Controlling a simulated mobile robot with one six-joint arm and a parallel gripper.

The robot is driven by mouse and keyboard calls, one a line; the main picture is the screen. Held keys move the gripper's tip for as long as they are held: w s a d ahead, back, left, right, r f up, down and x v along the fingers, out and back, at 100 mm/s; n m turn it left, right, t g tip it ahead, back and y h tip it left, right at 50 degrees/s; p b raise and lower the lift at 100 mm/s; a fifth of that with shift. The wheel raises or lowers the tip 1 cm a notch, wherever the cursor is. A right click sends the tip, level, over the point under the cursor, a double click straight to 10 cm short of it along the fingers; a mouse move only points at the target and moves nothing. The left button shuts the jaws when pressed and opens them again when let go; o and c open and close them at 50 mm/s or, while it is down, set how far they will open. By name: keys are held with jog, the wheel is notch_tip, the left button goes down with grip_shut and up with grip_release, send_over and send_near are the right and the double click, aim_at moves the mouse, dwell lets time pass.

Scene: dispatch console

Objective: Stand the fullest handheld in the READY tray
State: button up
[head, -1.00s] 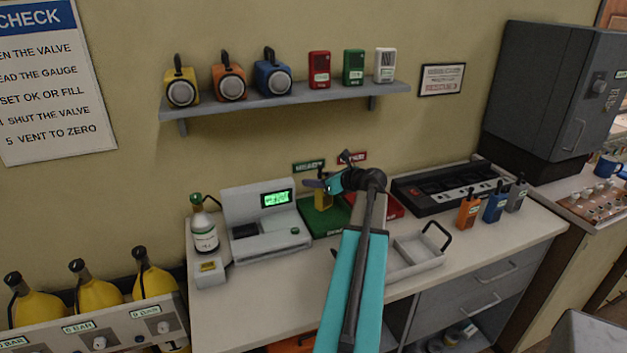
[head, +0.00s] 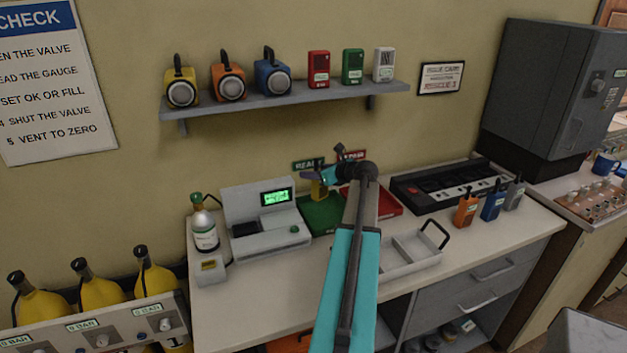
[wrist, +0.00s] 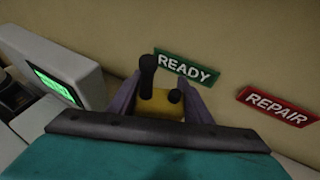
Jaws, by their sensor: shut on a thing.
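My gripper (head: 318,183) is shut on a yellow handheld (head: 319,190) over the green READY tray (head: 322,216). In the wrist view the yellow handheld (wrist: 160,103) sits between my fingers, its dark antenna and knob upward. The READY sign (wrist: 187,67) is on the wall behind it. I cannot tell whether the handheld's base touches the tray. Orange (head: 466,209), blue (head: 493,205) and grey (head: 515,195) handhelds stand at the counter's right. The tester (head: 265,221) has a lit green screen, too small to read in the head view.
A red tray (head: 385,203) lies right of the green one, under the REPAIR sign (wrist: 276,106). A black charger rack (head: 450,183) is behind the handhelds. A light handled carrier (head: 410,254) lies in front.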

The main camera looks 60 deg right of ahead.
jog(key=shift+f+p, duration=0.6)
jog(key=shift+f, duration=1)
jog(key=shift+f, duration=0.1)
jog(key=o, duration=1.3)
jog(key=shift+c, duration=0.2)
jog(key=b+v, duration=0.2)
jog(key=v, duration=1)
jog(key=shift+b, duration=0.35)
